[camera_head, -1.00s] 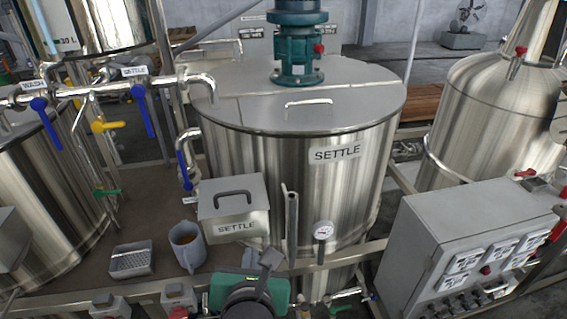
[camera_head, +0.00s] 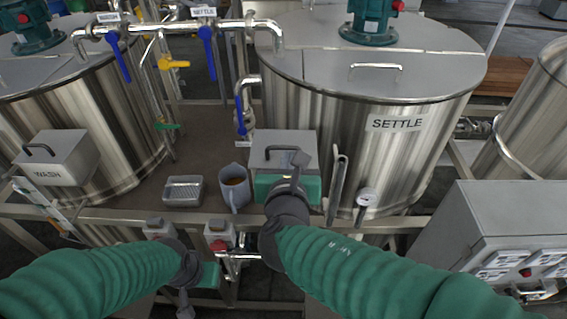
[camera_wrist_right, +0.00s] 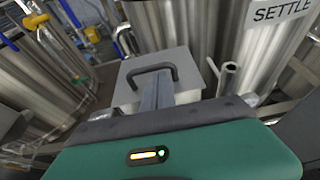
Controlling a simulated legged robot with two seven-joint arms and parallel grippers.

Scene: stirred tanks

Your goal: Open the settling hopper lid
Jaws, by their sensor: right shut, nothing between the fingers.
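The settling hopper (camera_head: 257,151) is a small grey box in front of the SETTLE tank. Its flat lid (camera_head: 268,138) looks closed and carries a dark bar handle (camera_head: 282,148). In the right wrist view the lid (camera_wrist_right: 185,62) and handle (camera_wrist_right: 150,68) show plainly. My right gripper (camera_head: 300,158) is in front of the hopper and hides its label.
Pipework with blue valve levers (camera_head: 207,50) rises behind. A WASH hopper (camera_head: 60,158) is farther left.

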